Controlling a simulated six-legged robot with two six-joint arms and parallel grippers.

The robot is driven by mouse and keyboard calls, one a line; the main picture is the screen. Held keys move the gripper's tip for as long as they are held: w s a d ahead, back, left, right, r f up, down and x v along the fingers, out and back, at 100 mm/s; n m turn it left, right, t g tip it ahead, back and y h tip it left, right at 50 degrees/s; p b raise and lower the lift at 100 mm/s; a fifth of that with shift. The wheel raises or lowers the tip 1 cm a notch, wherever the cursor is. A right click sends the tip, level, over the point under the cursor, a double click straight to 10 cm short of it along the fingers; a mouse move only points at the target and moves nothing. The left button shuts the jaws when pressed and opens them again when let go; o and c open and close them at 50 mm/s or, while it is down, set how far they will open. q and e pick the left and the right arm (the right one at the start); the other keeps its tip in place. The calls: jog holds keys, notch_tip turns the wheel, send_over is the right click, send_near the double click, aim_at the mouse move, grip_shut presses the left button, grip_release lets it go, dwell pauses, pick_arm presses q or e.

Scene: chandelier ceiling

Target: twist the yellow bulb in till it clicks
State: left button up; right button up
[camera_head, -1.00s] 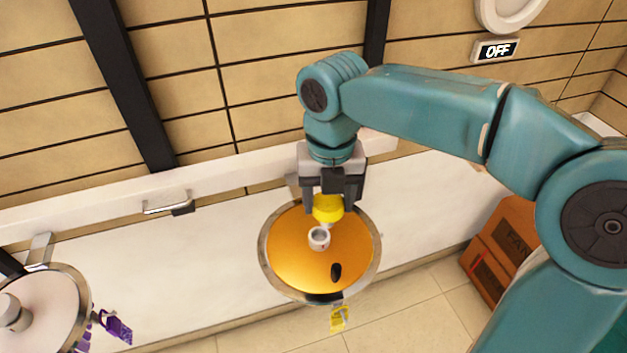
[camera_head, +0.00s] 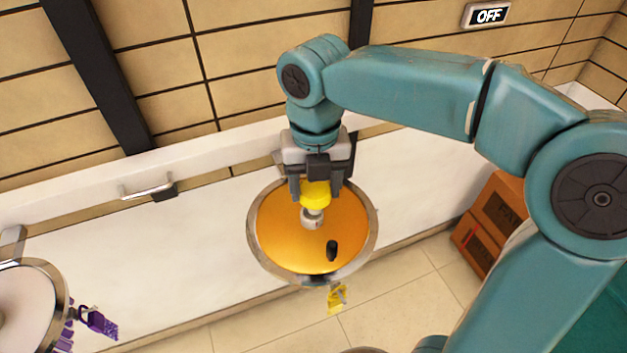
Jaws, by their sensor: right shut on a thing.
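The yellow bulb (camera_head: 315,194) is between the fingers of my right gripper (camera_head: 318,190), which is shut on it. The bulb is over the small grey-white socket (camera_head: 312,217) in the middle of a round orange dish-shaped shade (camera_head: 290,246) with a metal rim. The bulb's lower end meets or overlaps the socket in this view; I cannot tell how deep it sits. A yellow tag (camera_head: 337,297) hangs at the shade's near edge. My left gripper is not in view.
A second round shade (camera_head: 22,310), pale inside, is cut off at the lower left, with a purple tag (camera_head: 98,321) beside it. Brown boxes (camera_head: 490,222) stand at the right. A metal handle (camera_head: 146,186) is left of the orange shade.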

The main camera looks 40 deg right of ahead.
jog(key=shift+w+f, duration=0.1)
jog(key=shift+f, duration=0.45)
jog(key=shift+w+a+f+b, duration=0.25)
jog(key=shift+w+f+b, duration=0.25)
jog(key=shift+f+b, duration=0.25)
jog(key=shift+s+d+f+b, duration=0.15)
jog(key=shift+s+f+b, duration=0.2)
jog(key=shift+b, duration=0.2)
jog(key=shift+f+m+b, duration=0.15)
jog(key=shift+m+b, duration=0.15)
jog(key=shift+m, duration=0.2)
jog(key=shift+w+f+m, duration=0.1)
jog(key=shift+w+m, duration=0.1)
jog(key=shift+m, duration=0.6)
jog(key=shift+r+m, duration=0.25)
jog(key=shift+m, duration=0.55)
jog(key=m, duration=0.3)
jog(key=shift+s+r+m, duration=0.1)
jog(key=shift+s+m, duration=0.1)
jog(key=shift+m, duration=0.1)
jog(key=m, duration=0.3)
jog(key=shift+w+p, duration=0.2)
jog(key=shift+p, duration=0.2)
jog(key=shift+s+m, duration=0.15)
jog(key=shift+m, duration=1.05)
